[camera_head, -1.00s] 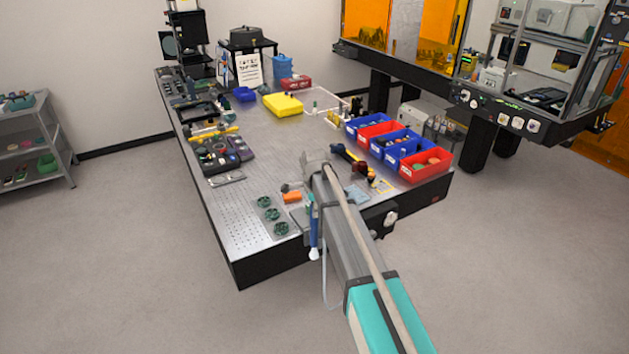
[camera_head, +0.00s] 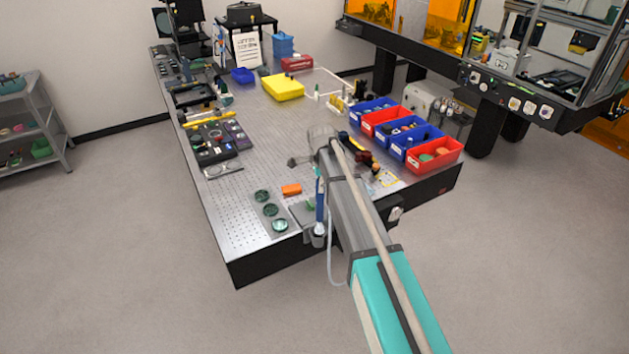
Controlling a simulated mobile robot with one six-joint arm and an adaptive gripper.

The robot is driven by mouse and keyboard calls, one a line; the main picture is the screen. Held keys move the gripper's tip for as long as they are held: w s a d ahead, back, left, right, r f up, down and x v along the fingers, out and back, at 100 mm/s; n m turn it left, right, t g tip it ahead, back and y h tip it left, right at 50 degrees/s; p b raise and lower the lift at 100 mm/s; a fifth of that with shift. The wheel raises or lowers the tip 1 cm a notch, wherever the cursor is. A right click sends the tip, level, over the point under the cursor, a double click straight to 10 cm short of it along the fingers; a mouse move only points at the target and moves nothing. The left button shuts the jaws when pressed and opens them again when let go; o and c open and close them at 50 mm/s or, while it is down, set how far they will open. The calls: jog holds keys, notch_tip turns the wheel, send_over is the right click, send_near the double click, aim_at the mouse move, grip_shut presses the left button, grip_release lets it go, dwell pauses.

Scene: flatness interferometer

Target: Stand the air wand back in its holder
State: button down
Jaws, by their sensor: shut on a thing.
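The air wand (camera_head: 320,206), with a slim blue body, hangs roughly upright at the table's front edge. Its pale hose (camera_head: 331,268) loops down in front of the table. My gripper (camera_head: 319,173) is at the far end of my arm and is shut on the wand's upper part; the fingers are small and partly hidden by the arm. A grey cup-like holder (camera_head: 318,238) shows at the table edge directly under the wand. I cannot tell whether the wand's lower end is inside it or just above or in front of it.
Red and blue bins (camera_head: 434,156) stand on the right. A yellow case (camera_head: 283,87) lies farther back. The perforated tabletop (camera_head: 225,205) is bare at front left.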

aim_at(318, 210)
jog(key=shift+a, duration=0.2)
jog(key=shift+s+f, duration=0.15)
jog(key=shift+f, duration=0.05)
notch_tip(318, 210, down, 10)
jog(key=b, duration=1)
jog(key=shift+r, duration=0.25)
jog(key=shift+f+b, duration=1.2)
dwell(1.3)
jog(key=shift+c, duration=1.3)
grip_release()
